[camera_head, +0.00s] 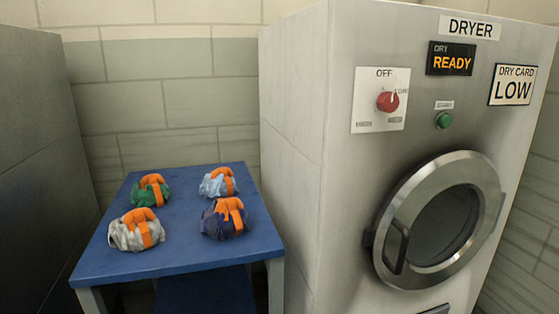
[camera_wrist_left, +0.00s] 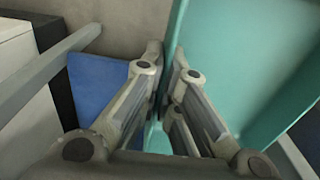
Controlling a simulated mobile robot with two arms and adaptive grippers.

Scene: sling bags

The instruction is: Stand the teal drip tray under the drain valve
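The teal drip tray (camera_wrist_left: 265,60) fills the right side of the left wrist view, close to the camera. My left gripper (camera_wrist_left: 170,65) is shut on one thin wall of it, with a finger on each side. The tray's far end runs out of the picture, and how level it is I cannot tell. The head view shows neither gripper and no tray. The drain valve is not seen in either view.
In the head view a blue table (camera_head: 180,262) bears several sling bags with orange straps. A dryer (camera_head: 292,130) with a round door (camera_head: 493,190) stands right of it. The left wrist view shows a blue surface (camera_wrist_left: 95,88) and a grey bar (camera_wrist_left: 45,68).

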